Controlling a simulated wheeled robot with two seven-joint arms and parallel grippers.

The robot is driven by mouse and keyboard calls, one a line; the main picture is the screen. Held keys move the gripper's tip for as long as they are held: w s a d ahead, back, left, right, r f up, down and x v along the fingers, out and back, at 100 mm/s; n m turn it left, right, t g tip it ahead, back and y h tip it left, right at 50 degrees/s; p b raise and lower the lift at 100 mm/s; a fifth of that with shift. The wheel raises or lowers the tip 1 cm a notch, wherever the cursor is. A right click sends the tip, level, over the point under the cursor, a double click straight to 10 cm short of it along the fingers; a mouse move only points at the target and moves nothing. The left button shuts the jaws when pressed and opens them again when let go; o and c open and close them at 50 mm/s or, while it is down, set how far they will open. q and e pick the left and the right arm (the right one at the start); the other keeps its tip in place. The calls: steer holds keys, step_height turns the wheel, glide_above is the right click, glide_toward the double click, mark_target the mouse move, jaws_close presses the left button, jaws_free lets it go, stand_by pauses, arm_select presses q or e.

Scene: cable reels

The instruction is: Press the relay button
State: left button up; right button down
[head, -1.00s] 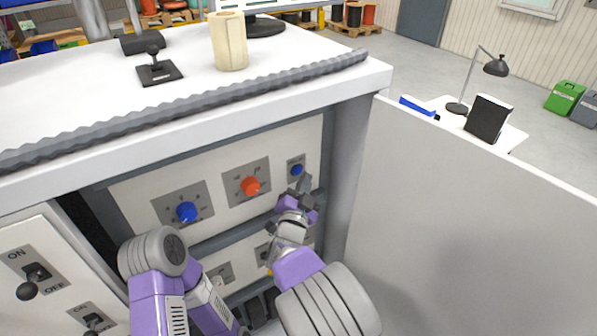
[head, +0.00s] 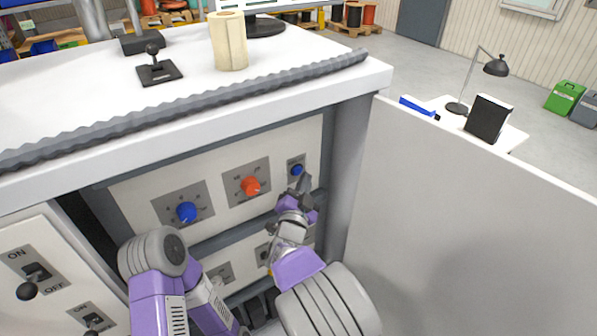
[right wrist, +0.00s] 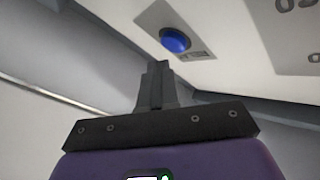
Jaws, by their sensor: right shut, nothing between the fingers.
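A blue push button (head: 297,170) sits on a small grey plate at the right end of the cabinet's upper panel. It also shows in the right wrist view as a round blue button (right wrist: 174,40) with a label beside it too blurred to read. My right gripper (head: 305,180) is shut and empty, its tips just below and right of the button in the head view. In the right wrist view the closed fingers (right wrist: 158,68) point up toward the button, with a small gap seen between them. My left gripper is not in view.
A red knob (head: 250,186) and a blue knob (head: 186,212) are on the same panel, left of the button. The white worktop (head: 300,70) overhangs above. A grey side wall (head: 460,220) stands to the right. Lever switches (head: 36,271) are at lower left.

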steer(key=shift+w+a, duration=0.1)
steer(key=shift+w+a, duration=0.15)
steer(key=shift+w, duration=0.1)
steer(key=shift+w+a+b, duration=0.25)
steer(key=shift+w+b, duration=0.1)
stand_by(0.8)
steer(key=shift+s, duration=0.1)
steer(key=shift+s+d+b, duration=0.45)
steer(key=shift+s, duration=0.15)
